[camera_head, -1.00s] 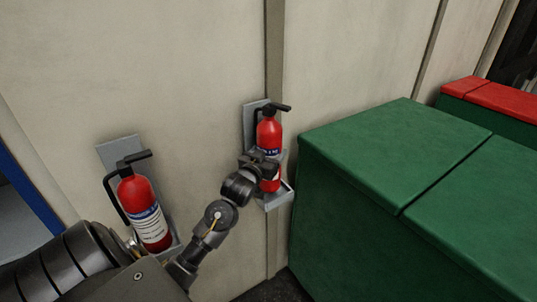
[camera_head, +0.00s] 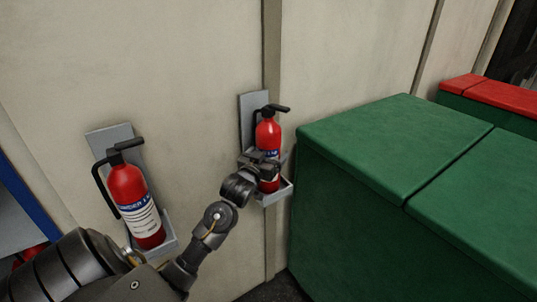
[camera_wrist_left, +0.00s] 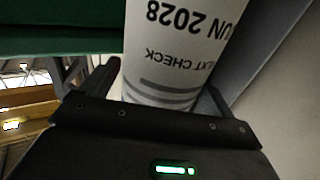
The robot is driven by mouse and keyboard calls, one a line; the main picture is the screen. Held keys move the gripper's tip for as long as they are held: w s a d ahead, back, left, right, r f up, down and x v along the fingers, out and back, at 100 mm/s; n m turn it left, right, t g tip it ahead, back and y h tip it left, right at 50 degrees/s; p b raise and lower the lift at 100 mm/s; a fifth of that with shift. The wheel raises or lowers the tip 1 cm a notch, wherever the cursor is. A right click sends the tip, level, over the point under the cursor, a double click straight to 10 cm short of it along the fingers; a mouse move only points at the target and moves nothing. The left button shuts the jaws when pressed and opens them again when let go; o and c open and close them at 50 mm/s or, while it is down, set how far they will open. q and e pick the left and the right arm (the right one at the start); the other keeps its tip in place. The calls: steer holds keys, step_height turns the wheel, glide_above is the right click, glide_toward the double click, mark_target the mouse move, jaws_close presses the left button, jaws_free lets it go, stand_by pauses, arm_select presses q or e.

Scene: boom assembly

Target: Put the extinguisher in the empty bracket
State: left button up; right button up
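A red extinguisher (camera_head: 268,136) with a black handle and a white label stands upright at the right grey bracket (camera_head: 286,192), its lower body over the bracket's tray. My left gripper (camera_head: 266,166) is at its body and hides part of it. In the left wrist view the white label of the extinguisher (camera_wrist_left: 180,50) sits between the two fingers of my left gripper (camera_wrist_left: 165,100), which appear shut on it. Whether its base rests fully on the tray is hard to tell. Another red extinguisher (camera_head: 128,186) stands in the left grey bracket (camera_head: 170,243). My right gripper is not in view.
A large green box (camera_head: 390,150) stands close to the right of the right bracket. A green box with a red lid (camera_head: 495,97) is behind it. The beige wall (camera_head: 190,70) is behind both brackets. A blue-edged panel (camera_head: 30,200) is at the far left.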

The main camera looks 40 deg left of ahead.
arm_select(q)
steer(key=shift+o, duration=0.2)
steer(key=shift+s, duration=0.1)
steer(key=shift+s, duration=0.25)
steer(key=b+v, duration=0.2)
steer(key=v, duration=0.9)
steer(key=shift+s+d, duration=0.1)
steer(key=shift+s, duration=0.05)
